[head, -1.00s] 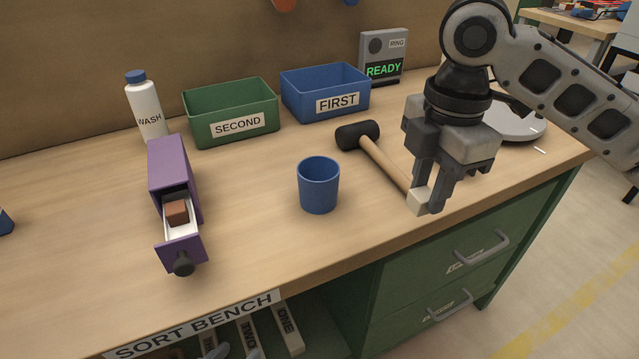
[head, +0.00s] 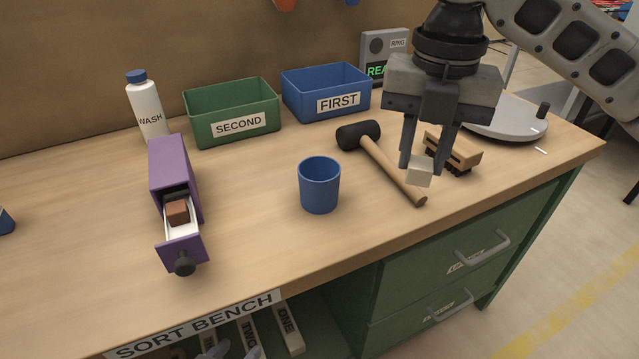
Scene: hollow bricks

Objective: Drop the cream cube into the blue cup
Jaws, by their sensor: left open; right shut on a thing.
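The cream cube (head: 418,174) is held between the fingertips of my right gripper (head: 426,164), which is shut on it. It is in the air over the right part of the bench, overlapping the hammer handle in view. The blue cup (head: 319,188) stands upright on the bench, to the left of the cube and apart from it. The part of its inside that shows looks empty. My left gripper (head: 232,349) shows only as grey tips at the bottom edge, apart and empty; most of it is out of frame.
A black-headed hammer (head: 384,160) lies between cup and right gripper. A wooden block with dark bits (head: 461,154) is behind the gripper. Green (head: 232,112) and blue (head: 327,92) bins stand behind. A purple box (head: 172,165) with an open drawer is left. A grey disc (head: 507,119) is right.

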